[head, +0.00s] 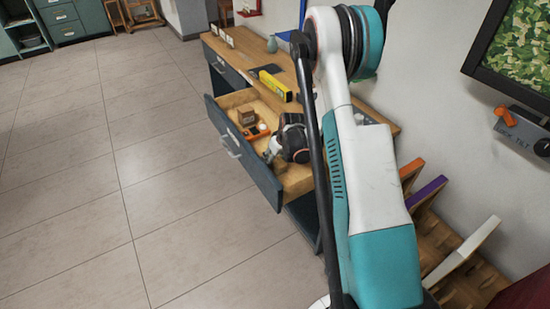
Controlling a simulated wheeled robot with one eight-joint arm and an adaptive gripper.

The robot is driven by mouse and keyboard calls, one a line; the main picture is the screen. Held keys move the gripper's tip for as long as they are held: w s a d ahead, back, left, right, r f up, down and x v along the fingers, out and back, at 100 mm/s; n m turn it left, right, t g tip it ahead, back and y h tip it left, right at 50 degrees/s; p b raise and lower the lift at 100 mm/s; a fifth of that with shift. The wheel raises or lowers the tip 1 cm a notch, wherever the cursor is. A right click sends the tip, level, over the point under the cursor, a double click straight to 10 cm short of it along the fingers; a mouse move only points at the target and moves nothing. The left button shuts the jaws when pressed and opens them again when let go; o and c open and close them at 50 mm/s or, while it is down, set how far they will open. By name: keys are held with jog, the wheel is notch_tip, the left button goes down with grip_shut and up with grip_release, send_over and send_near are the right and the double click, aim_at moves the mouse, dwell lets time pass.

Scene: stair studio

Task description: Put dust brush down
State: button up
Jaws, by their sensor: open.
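My gripper (273,151) is open and low over the right part of an open drawer (248,172) in the wooden-topped desk. It points down and to the left, and its fingers are small in the head view. I cannot make out a dust brush. It may be hidden by the gripper or arm, or be too small to tell. A small brown box (246,115) and an orange item (257,131) lie in the drawer, to the left of the gripper. Whether the gripper touches anything there cannot be told.
The desk top (236,57) holds a yellow spirit level (275,86) and a small vase (272,43). My white and teal arm covers the desk's right part. Upright coloured boards (428,193) stand in a wooden rack at right. The tiled floor (100,180) at left is clear.

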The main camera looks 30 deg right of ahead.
jog(key=p+v, duration=0.4)
jog(key=v, duration=0.9)
jog(key=shift+a+p, duration=0.15)
jog(key=shift+p, duration=0.25)
jog(key=shift+s, duration=0.1)
